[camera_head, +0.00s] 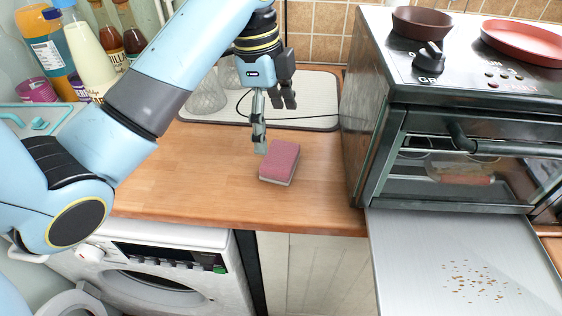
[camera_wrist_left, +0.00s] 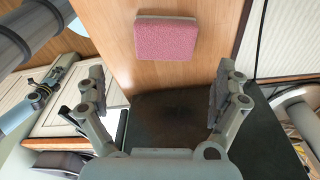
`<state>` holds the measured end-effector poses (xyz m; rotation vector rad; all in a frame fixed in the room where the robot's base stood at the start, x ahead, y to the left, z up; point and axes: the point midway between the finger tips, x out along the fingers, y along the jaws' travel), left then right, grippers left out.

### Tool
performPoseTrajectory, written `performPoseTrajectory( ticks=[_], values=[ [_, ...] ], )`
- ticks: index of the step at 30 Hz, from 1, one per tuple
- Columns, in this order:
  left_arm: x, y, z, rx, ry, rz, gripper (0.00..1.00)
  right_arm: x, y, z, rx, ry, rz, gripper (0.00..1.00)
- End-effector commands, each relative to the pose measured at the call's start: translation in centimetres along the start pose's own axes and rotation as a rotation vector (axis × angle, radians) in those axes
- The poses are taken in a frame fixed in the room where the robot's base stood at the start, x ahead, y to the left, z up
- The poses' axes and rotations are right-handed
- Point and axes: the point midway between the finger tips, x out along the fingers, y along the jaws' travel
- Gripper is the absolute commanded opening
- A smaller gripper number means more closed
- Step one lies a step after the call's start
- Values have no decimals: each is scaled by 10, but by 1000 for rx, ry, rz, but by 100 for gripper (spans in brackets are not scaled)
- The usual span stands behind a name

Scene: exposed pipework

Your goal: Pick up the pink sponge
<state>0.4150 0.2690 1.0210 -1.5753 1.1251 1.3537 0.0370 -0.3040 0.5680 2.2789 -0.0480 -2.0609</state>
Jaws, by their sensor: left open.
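The pink sponge (camera_head: 280,161), with a pale grey underside layer, lies flat on the wooden counter (camera_head: 200,185). My left gripper (camera_head: 272,125) hangs above the counter, just behind and to the left of the sponge, apart from it. In the left wrist view the pink sponge (camera_wrist_left: 167,38) lies beyond the open, empty fingers of the left gripper (camera_wrist_left: 160,92).
A toaster oven (camera_head: 450,110) stands to the right of the sponge, with a metal tray (camera_head: 420,260) in front. A drying mat (camera_head: 315,85) with glasses lies behind. Bottles (camera_head: 92,40) stand at the left. A washing machine (camera_head: 150,270) is below the counter.

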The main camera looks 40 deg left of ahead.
Motion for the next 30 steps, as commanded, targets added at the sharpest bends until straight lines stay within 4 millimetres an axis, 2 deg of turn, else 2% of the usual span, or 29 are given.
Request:
performPoseTrajectory(
  ticks=[1, 5, 10, 16, 20, 26, 30],
  values=[
    [15, 0, 1, 0, 1, 0, 100, 14, 2, 7, -2, -9, 4, 34],
    [34, 0, 1, -1, 0, -1, 100, 26, 7, 16, -5, -21, 10, 34],
    [49, -2, 1, -4, 0, 2, 100, 24, 7, 6, -4, -8, 10, 34],
    [79, -4, 2, -4, 0, 0, 100, 23, 4, 1, -3, 2, 7, 34],
    [87, -4, 2, -2, 0, -2, 100, 23, -1, 1, 0, 2, 1, 34],
    [87, -4, 2, -3, 0, -2, 99, 23, -6, 2, 2, 0, -5, 34],
    [86, -4, 2, -3, -1, -2, 80, 23, -5, 3, 2, -1, -4, 34]
  ],
)
